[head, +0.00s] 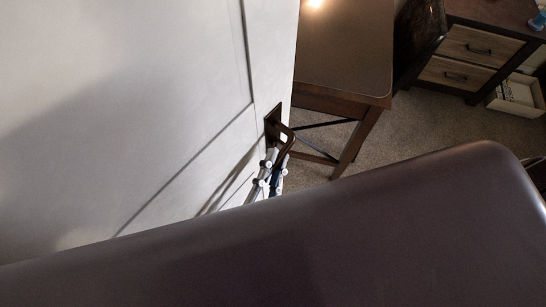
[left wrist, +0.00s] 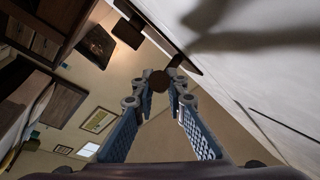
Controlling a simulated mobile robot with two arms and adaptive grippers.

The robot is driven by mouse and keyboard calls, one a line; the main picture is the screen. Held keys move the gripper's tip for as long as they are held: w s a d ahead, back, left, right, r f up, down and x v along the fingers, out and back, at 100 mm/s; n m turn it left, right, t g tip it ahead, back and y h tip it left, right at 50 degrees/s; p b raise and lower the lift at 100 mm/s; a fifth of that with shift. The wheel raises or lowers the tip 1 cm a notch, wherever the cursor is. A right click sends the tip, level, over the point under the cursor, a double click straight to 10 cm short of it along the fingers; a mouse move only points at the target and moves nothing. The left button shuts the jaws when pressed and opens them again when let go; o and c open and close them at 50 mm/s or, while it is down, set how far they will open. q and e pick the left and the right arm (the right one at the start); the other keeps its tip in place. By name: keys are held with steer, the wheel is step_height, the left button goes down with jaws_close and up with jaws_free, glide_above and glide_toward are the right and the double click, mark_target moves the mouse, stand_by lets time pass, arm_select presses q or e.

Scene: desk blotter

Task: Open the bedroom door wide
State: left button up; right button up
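The white panelled door (head: 130,110) fills the left of the head view, and its free edge runs down near the middle. A dark bronze lever handle (head: 286,136) is mounted near that edge. My left gripper (head: 273,165) is at the handle's lower end. In the left wrist view the fingers converge on the dark rounded end of the handle (left wrist: 159,81), which sits between the fingertips, so the gripper looks shut on it. The door also shows in the left wrist view (left wrist: 270,75). My right gripper is not in view.
A dark wooden desk (head: 345,45) stands just beyond the door's edge, its legs on carpet (head: 420,125). A drawer unit (head: 465,55) and a pale box (head: 518,95) are at the upper right. My own dark body part covers the bottom of the head view.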

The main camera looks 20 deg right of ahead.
arm_select(q)
steer(key=o, duration=0.4)
steer(key=v, duration=1.2)
